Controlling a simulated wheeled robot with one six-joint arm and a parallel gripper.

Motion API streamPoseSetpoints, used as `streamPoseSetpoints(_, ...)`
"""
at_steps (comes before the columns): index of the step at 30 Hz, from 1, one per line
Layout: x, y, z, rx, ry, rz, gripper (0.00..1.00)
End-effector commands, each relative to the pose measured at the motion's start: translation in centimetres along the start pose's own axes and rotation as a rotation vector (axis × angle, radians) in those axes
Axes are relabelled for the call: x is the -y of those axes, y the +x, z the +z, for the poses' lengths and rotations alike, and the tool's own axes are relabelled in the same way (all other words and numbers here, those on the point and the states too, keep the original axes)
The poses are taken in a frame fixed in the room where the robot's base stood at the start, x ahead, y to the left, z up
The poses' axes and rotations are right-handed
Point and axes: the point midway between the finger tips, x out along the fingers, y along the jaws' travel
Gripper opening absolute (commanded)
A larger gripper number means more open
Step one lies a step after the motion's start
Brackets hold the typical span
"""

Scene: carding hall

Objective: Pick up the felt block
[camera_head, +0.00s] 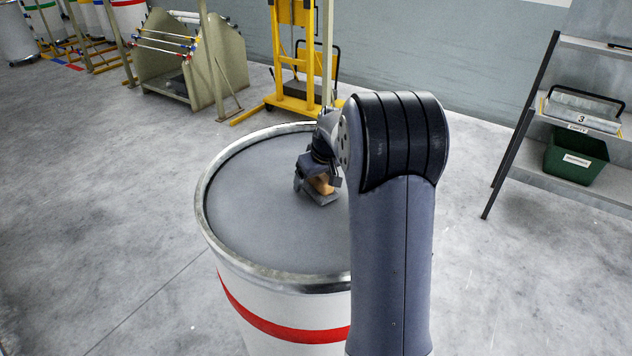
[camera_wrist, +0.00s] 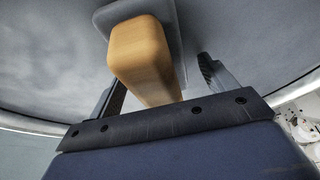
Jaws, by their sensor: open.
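The felt block has a tan wooden grip (camera_head: 322,184) on a flat grey base (camera_head: 322,197). It rests on the grey top of the round drum. In the wrist view the wooden grip (camera_wrist: 143,58) points toward my palm, with the grey base (camera_wrist: 172,20) beyond it. My gripper (camera_head: 317,178) is right at the block in the head view, partly covering it. In the wrist view my gripper (camera_wrist: 162,74) is open, one finger on each side of the grip. A gap shows at the right finger; the left finger looks closer, and contact there is unclear.
The drum (camera_head: 222,250) has a raised metal rim and a red band; its top is otherwise clear. My arm hides its right side. A yellow lifter (camera_head: 283,60) and a rod rack (camera_head: 215,65) stand behind. A shelf (camera_head: 590,190) with a green bin (camera_head: 575,157) is right.

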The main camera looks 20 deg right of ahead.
Motion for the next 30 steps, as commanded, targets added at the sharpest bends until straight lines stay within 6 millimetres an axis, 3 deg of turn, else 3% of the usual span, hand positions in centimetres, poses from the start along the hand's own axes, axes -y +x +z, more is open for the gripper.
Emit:
streamPoseSetpoints(8, -0.01, 0.29, 0.12, 0.0, 0.0, 0.0, 0.8)
streamPoseSetpoints(27, -0.02, 0.26, 0.12, 0.0, 0.0, 0.0, 0.28)
streamPoseSetpoints(30, -0.02, 0.26, 0.12, 0.0, 0.0, 0.0, 0.26)
